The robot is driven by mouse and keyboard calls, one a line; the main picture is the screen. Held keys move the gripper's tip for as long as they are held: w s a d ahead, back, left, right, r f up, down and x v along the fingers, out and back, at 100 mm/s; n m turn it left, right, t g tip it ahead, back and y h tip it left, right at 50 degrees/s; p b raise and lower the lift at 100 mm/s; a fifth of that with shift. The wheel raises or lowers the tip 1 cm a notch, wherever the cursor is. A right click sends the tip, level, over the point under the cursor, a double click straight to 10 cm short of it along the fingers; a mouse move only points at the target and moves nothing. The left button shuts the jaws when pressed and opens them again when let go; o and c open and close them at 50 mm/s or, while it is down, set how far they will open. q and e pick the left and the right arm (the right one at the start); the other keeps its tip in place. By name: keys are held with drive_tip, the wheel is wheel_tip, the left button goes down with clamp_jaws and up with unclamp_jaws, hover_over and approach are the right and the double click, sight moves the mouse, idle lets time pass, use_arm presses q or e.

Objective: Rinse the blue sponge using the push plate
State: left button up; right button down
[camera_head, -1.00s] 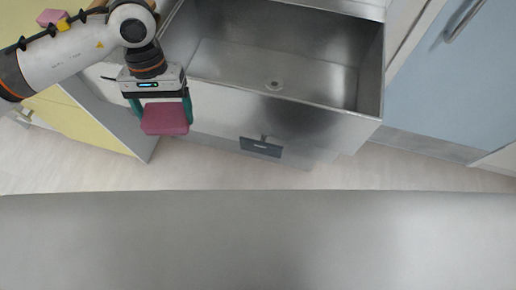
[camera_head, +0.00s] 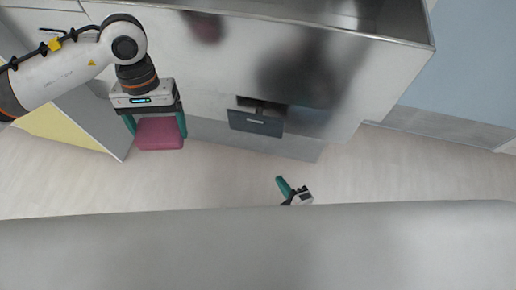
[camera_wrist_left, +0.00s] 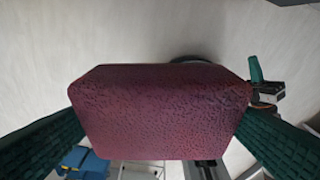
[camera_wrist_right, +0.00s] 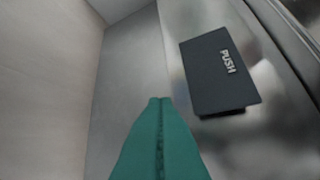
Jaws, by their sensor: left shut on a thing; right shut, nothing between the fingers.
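My left gripper (camera_head: 157,128) is shut on a pink-maroon sponge (camera_head: 160,134), with a green finger on each side, in front of the sink cabinet. The sponge (camera_wrist_left: 160,110) fills the middle of the left wrist view. No blue sponge is visible. The dark push plate (camera_head: 255,122) is on the lower sink front; in the right wrist view the plate (camera_wrist_right: 218,75) carries the word PUSH. My right gripper (camera_head: 286,188) is low over the floor, right of and nearer than the plate. In the right wrist view its closed green fingertips (camera_wrist_right: 160,101) are empty, apart from the plate.
The metal sink (camera_head: 350,12) is cut off at the top edge, so most of its basin is hidden. A yellow and grey cabinet (camera_head: 70,125) stands at left, a blue cabinet (camera_head: 470,70) at right. Pale floor (camera_head: 225,180) lies clear in front of the plate.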

use_arm(q)
wheel_tip(320, 180, down, 6)
drive_tip(key=b, duration=0.4)
drive_tip(key=shift+f, duration=0.1)
use_arm(e)
drive_tip(key=a+r+n+y, duration=0.1)
drive_tip(key=r+n+t, duration=0.1)
drive_tip(key=r+n, duration=0.1)
drive_tip(key=a+r+n+t+y, duration=0.1)
drive_tip(key=n, duration=0.1)
drive_tip(key=shift+w+a+r+y, duration=0.25)
drive_tip(key=shift+w+a+y, duration=0.05)
drive_tip(key=shift+w, duration=0.1)
drive_tip(key=b, duration=0.2)
approach(251, 127)
drive_tip(key=a, duration=0.4)
drive_tip(key=w, duration=0.4)
drive_tip(key=shift+w+d+f, duration=0.15)
drive_tip(key=shift+d, duration=0.25)
use_arm(q)
drive_tip(key=shift+f, duration=0.8)
use_arm(e)
drive_tip(key=shift+w+d, duration=0.1)
drive_tip(key=shift+w, duration=0.25)
drive_tip(key=shift+w, duration=0.1)
